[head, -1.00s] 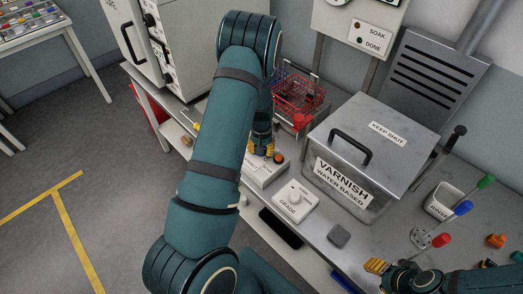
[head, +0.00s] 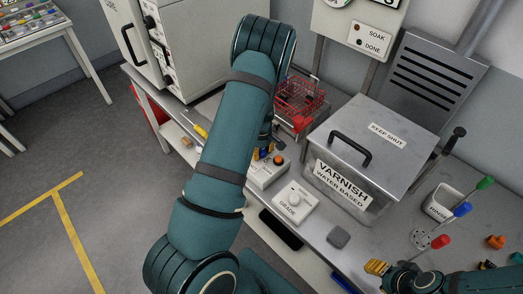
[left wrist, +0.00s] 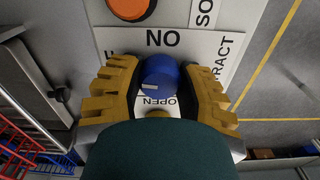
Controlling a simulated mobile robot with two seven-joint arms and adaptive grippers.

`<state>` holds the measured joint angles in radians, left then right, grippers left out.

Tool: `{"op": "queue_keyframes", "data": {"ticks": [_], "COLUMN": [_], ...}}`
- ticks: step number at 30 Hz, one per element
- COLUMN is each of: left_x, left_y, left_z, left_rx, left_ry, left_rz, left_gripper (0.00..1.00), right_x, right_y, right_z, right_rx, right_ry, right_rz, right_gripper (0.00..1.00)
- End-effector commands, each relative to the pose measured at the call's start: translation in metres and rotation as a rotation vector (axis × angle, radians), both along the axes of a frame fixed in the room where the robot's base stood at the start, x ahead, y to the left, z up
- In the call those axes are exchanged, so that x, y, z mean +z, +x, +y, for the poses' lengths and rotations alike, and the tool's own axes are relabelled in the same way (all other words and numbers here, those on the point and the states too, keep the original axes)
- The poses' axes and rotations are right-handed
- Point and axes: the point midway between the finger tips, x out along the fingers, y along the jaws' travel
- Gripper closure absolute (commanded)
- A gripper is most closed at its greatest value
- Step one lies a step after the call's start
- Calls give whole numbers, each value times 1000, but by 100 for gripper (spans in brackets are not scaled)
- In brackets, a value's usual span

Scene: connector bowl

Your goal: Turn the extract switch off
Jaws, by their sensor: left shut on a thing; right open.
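The extract switch is a blue knob (left wrist: 158,77) on a white panel with partly covered lettering that includes "RACT" at its right. In the left wrist view, "NO" or an inverted "ON" stands above the knob. A white mark on the knob points left. My left gripper (left wrist: 160,88) has its yellow fingers shut on the knob's two sides. In the head view, my arm covers most of this gripper at the white switch box (head: 266,174). My right gripper (head: 377,267) is open and empty at the lower right, over the bench front.
An orange button (left wrist: 131,7) sits beside the knob. The "GRADE" dial box (head: 295,203), varnish tank (head: 372,147) and red wire basket (head: 299,98) stand close by. Tools with coloured handles and the "RINSE" cup (head: 440,203) are at the right.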

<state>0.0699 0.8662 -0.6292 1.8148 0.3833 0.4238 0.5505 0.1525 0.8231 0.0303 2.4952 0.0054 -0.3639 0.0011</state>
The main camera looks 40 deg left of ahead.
Motion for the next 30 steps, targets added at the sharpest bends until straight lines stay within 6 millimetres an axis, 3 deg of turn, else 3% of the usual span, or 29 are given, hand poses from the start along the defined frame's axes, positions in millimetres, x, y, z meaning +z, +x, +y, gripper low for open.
{"op": "queue_keyframes", "data": {"ticks": [10, 25, 26, 27, 30], "left_x": [0, 0, 0, 0, 0], "left_y": [0, 0, 0, 0, 0], "left_z": [0, 0, 0, 0, 0], "left_rx": [124, 142, 142, 141, 141], "left_ry": [0, 0, 0, 0, 0], "left_rz": [1, 0, 0, 0, 0], "left_gripper": [100, 100, 58, 46, 46], "right_x": [3, 3, 3, 3, 3], "right_y": [0, 0, 0, 0, 0], "right_z": [0, 0, 0, 0, 0], "right_rx": [0, 0, 0, 0, 0], "right_ry": [1, 1, 1, 1, 1], "right_rz": [0, 0, 0, 0, 0], "right_gripper": [53, 53, 53, 53, 53]}}
